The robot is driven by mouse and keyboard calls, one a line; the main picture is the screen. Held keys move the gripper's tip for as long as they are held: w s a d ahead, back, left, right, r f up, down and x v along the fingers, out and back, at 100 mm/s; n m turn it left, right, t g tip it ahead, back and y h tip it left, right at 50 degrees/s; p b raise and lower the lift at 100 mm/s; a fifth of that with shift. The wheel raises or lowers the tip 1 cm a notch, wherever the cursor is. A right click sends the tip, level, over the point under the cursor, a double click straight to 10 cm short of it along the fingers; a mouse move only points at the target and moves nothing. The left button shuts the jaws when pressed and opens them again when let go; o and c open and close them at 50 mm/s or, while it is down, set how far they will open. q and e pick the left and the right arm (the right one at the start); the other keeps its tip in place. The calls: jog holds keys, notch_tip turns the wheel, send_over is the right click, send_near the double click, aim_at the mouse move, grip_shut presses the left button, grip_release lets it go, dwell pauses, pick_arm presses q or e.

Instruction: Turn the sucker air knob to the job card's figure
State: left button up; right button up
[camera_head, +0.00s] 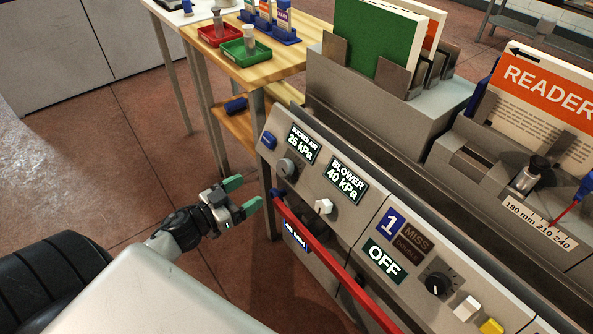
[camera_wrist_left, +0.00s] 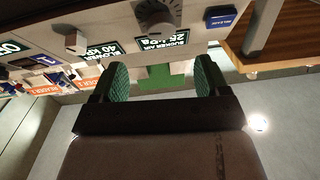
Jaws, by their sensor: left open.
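The sucker air knob (camera_head: 286,167) is a grey round knob on the sloped machine panel, below the SUCKER AIR display (camera_head: 302,144), which seems to read 25 kPa. In the left wrist view the knob (camera_wrist_left: 155,17) is at the top, beyond the fingertips. My left gripper (camera_head: 242,195) has green-padded fingers, open and empty, left of and apart from the knob. The wrist view shows a gap between its fingers (camera_wrist_left: 162,78). I cannot make out a job card. My right gripper is not in view.
The BLOWER display (camera_head: 346,181) reads 40 kPa, with a white-pointered knob (camera_head: 323,206) below it. A red bar (camera_head: 335,262) runs along the panel's front. A wooden table (camera_head: 262,70) with red and green trays stands behind. The floor left of the panel is clear.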

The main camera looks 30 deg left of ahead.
aim_at(281, 171)
pick_arm(q)
jog(key=x, duration=1)
jog(key=shift+w, duration=0.15)
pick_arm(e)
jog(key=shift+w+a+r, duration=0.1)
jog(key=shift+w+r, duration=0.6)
pick_arm(q)
jog(key=c, duration=0.9)
